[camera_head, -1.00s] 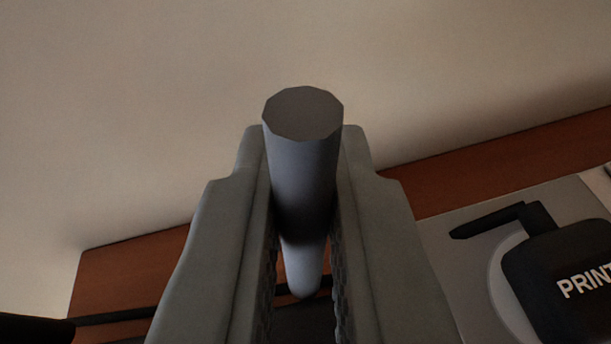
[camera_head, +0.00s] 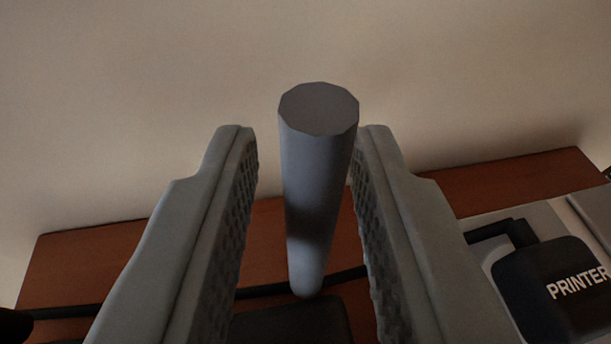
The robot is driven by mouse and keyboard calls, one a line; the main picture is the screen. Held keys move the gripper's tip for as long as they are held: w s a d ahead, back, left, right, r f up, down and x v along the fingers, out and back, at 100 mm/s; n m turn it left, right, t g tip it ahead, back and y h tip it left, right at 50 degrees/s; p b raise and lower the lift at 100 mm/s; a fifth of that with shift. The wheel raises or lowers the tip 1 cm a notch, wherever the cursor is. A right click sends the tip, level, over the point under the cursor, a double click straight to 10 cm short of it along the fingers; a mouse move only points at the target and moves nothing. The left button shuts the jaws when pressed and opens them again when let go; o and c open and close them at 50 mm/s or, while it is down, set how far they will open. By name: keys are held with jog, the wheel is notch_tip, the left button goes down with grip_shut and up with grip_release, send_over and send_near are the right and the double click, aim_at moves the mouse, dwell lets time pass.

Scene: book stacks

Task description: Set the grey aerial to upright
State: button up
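The grey aerial (camera_head: 315,190) is a grey rod seen nearly end-on, its flat tip toward the camera and its lower end near a dark box. It stands between the fingers of my gripper (camera_head: 305,190). The fingers are open, with a clear gap to the aerial on the left and a narrow one on the right. The dark box (camera_head: 290,322) below the aerial shows only in part at the bottom edge; I cannot see how the two join.
A brown wooden surface (camera_head: 90,255) runs along a plain pale wall (camera_head: 200,60). A black cable (camera_head: 75,311) crosses it. A black part labelled PRINTER (camera_head: 550,300) sits on a grey panel at the lower right, close to the right finger.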

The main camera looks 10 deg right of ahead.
jog(key=shift+o, duration=0.2)
jog(key=v, duration=1.7)
jog(key=shift+s, duration=0.15)
jog(key=shift+a, duration=0.1)
jog(key=s+d+f+t+y, duration=0.1)
jog(key=s+d+f, duration=0.1)
jog(key=s+f, duration=0.7)
jog(key=s+d+f+n+t+y, duration=0.1)
jog(key=s+f, duration=0.8)
jog(key=f, duration=0.8)
jog(key=s+d+f+n, duration=0.1)
jog(key=s+d+f, duration=0.1)
jog(key=s+f, duration=0.7)
notch_tip(320, 180, down, 5)
jog(key=shift+s+d+t+y, duration=0.15)
jog(key=shift+d+t+y, duration=0.15)
jog(key=shift+t+y, duration=0.1)
